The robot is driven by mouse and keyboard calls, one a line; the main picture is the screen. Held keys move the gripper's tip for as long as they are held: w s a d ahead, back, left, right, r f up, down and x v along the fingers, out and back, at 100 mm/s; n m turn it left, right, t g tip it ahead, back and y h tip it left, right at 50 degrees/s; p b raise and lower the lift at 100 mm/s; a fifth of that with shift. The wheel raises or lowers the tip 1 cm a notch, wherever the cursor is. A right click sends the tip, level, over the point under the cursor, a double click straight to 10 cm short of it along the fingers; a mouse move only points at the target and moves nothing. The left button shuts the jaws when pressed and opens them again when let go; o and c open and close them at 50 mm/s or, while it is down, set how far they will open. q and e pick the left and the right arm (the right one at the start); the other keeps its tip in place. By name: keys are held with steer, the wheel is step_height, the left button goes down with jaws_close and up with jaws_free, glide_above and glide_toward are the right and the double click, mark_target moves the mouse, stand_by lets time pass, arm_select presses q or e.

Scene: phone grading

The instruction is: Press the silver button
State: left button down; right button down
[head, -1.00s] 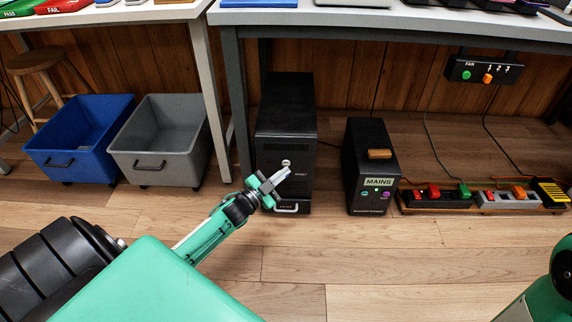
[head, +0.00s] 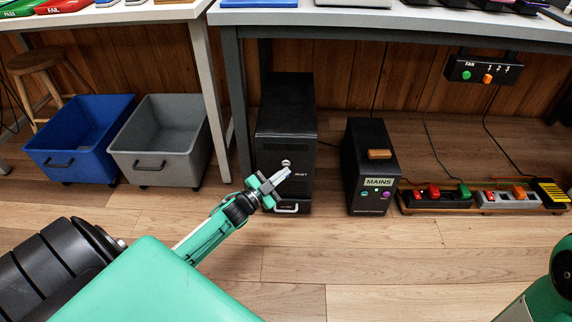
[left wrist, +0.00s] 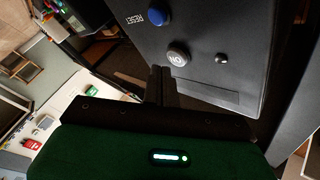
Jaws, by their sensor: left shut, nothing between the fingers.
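The silver button (head: 286,162) is a small round knob on the upper front of a black tower case (head: 285,108). My right gripper is out of view.
A black MAINS box (head: 366,150) stands right of the tower, with power strips (head: 485,200) farther right. A fan control box (head: 483,71) hangs under the desk. A blue bin (head: 80,135) and a grey bin (head: 160,140) stand left. The front floor is clear.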

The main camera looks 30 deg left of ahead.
arm_select(q)
steer(key=shift+w, duration=0.1)
stand_by(0.6)
steer(key=shift+w+a, duration=0.25)
steer(key=shift+w, duration=0.05)
steer(key=shift+w+a, duration=0.2)
steer(key=shift+w, duration=0.15)
stand_by(0.7)
steer(key=shift+s, duration=0.1)
steer(key=shift+s+d+p, duration=0.45)
steer(key=shift+s+p, duration=0.2)
steer(key=shift+p, duration=0.05)
